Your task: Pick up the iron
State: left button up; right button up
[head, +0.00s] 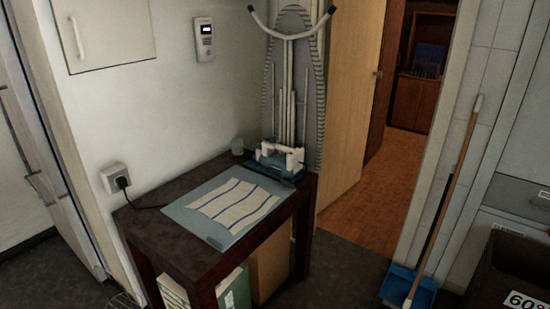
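A white and teal object (279,161), which looks like the iron, rests on the back right corner of the dark wooden table (172,248). Its exact pose is hard to tell at this size. It sits beyond the pale blue mat and just in front of the ironing board's foot. Neither of my grippers is in view.
A pale blue mat with a striped cloth (235,203) covers much of the tabletop. An ironing board (318,85) stands upright behind.

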aim_at(284, 167)
jog(key=i+u, duration=0.1)
jog(key=u, duration=0.25)
jog(key=i+l+u, duration=0.15)
jog(key=u, duration=0.25)
jog(key=l+u, duration=0.15)
jog(key=u, duration=0.2)
jog(key=i+l+u, duration=0.1)
jog(key=l, duration=0.25)
jog(key=i+l+u, duration=0.1)
jog(key=l, duration=0.25)
jog(key=i+l+u, duration=0.1)
jog(key=i+l, duration=0.15)
jog(key=i+l+u, duration=0.15)
jog(key=l, duration=0.3)
jog(key=i+l+u, duration=0.1)
jog(key=l, duration=0.25)
jog(key=i+l, duration=0.1)
jog(key=l, duration=0.35)
jog(key=i+l, duration=0.1)
jog(key=l, duration=0.3)
